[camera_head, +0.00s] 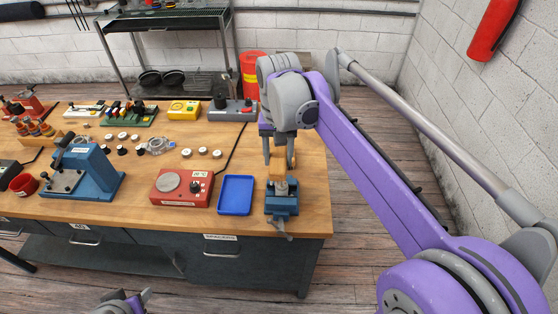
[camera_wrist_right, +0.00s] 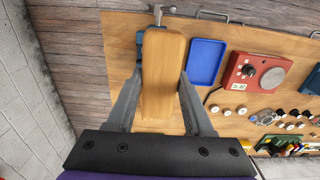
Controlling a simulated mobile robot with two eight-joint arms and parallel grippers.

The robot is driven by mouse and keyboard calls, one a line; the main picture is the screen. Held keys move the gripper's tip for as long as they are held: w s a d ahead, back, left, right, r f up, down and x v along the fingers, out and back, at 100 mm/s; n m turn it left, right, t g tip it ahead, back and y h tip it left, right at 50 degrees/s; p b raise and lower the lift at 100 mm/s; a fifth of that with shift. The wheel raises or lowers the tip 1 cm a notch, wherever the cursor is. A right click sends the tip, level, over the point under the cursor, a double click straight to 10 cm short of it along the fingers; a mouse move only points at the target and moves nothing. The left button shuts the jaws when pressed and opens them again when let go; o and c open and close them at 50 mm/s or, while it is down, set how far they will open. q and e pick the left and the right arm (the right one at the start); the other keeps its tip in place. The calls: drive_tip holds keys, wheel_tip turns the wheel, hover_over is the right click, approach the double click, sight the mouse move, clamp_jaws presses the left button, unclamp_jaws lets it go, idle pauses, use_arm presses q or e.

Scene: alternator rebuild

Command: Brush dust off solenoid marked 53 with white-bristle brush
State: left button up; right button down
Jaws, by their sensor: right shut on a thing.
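My right gripper (camera_head: 278,163) is shut on a light wooden handle, which I take to be the brush (camera_wrist_right: 163,75). The handle fills the space between its fingers in the right wrist view. The gripper is right above the small blue vise (camera_head: 283,207) at the table's front right corner. The brush's bristles are hidden. A small grey piece (camera_head: 281,188) shows at the vise jaws below the handle. I cannot read any mark 53 or tell whether it is the solenoid, or whether the brush touches it. My left gripper (camera_head: 138,300) shows only partly at the bottom edge.
A blue tray (camera_head: 236,196) lies left of the vise, then a red device with a round plate (camera_head: 182,188). A blue press (camera_head: 86,172) stands farther left. Several small round parts lie mid-table (camera_head: 203,151). A yellow box (camera_head: 183,109) and a grey device (camera_head: 232,110) stand at the back.

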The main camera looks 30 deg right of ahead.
drive_tip(key=shift+r, duration=1.1)
